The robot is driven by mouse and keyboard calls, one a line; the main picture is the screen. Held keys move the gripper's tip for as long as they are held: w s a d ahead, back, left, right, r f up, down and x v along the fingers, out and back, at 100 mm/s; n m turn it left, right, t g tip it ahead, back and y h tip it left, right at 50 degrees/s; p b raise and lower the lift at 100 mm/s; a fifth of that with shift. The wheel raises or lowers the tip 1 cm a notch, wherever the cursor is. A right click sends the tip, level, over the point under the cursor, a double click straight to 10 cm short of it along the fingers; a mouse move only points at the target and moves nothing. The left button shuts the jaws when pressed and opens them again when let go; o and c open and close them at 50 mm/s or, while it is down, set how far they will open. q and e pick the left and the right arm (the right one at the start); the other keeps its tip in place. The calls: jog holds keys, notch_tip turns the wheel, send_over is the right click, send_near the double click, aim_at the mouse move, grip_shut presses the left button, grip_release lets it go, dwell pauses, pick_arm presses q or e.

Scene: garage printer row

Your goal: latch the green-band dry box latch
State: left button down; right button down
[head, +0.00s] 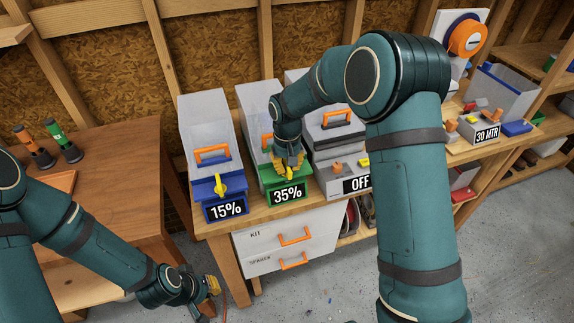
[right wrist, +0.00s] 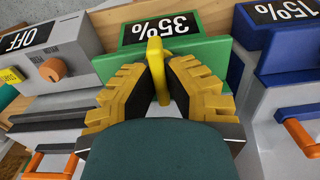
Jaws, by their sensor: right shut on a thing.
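The green-band dry box (head: 259,98) stands on the wooden bench, with a green front band (head: 270,186) and a 35% display. Its yellow latch (right wrist: 156,52) stands at the middle of the green band in the right wrist view, here seen upside down. My right gripper (head: 289,174) is shut on this latch, one finger on each side; its fingers also show in the right wrist view (right wrist: 157,80). In the head view the gripper mostly hides the latch. My left gripper (head: 213,286) hangs low by the wooden table, away from the boxes; its finger opening is unclear.
A blue-band dry box (head: 207,125) with a 15% display and yellow latch (head: 217,185) stands close on the left. A grey unit (head: 330,183) marked OFF stands on the right. Drawers (head: 290,238) with orange handles are below. Open floor lies in front.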

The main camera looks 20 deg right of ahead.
jog(key=shift+f, duration=0.1)
jog(key=c, duration=1.3)
grip_release()
notch_tip(320, 180, up, 12)
